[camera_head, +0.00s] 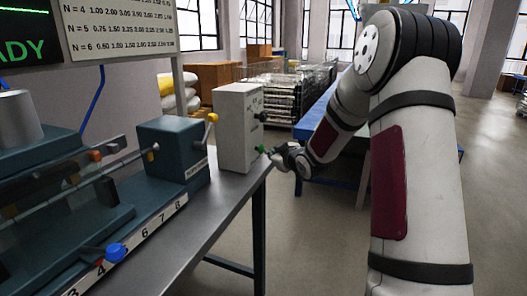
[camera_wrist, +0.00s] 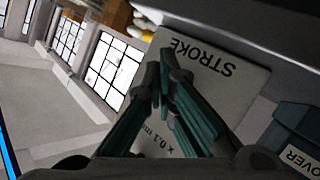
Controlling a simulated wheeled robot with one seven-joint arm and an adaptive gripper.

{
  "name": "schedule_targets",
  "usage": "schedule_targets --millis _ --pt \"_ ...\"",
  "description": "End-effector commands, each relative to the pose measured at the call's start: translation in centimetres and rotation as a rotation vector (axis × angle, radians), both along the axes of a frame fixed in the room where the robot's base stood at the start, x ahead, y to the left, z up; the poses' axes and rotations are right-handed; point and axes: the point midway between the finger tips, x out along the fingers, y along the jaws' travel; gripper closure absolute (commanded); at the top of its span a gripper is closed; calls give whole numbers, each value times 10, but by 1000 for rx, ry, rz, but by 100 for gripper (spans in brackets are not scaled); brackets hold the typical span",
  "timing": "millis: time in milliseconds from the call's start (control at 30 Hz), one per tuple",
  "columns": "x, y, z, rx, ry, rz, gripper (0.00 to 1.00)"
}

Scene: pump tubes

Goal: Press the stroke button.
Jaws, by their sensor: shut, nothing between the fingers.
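A pale grey box (camera_head: 238,130) with a dark knob (camera_head: 263,117) stands at the far end of the metal bench. In the wrist view its panel (camera_wrist: 228,92) fills the middle, tilted, with the word STROKE (camera_wrist: 204,57) and a "x 0.1" marking. A small green part (camera_head: 261,149), likely the button, shows low on the box's right side. My gripper (camera_head: 272,154) is right beside it, pointing at the panel; I cannot tell whether it touches. In the wrist view my gripper (camera_wrist: 165,68) is shut and empty, and its teal fingers hide the button.
A teal box (camera_head: 170,150) with a yellow-tipped lever (camera_head: 211,118) stands left of the grey box. A blue table (camera_head: 318,115) is behind my arm. The floor right of the bench is clear.

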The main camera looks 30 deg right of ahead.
Motion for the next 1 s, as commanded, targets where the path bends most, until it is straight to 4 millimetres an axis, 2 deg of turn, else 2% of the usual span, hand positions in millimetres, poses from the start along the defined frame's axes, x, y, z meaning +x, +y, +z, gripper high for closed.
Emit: schedule_targets --millis 1000 --pt "10 8 1 0 -3 3 100"
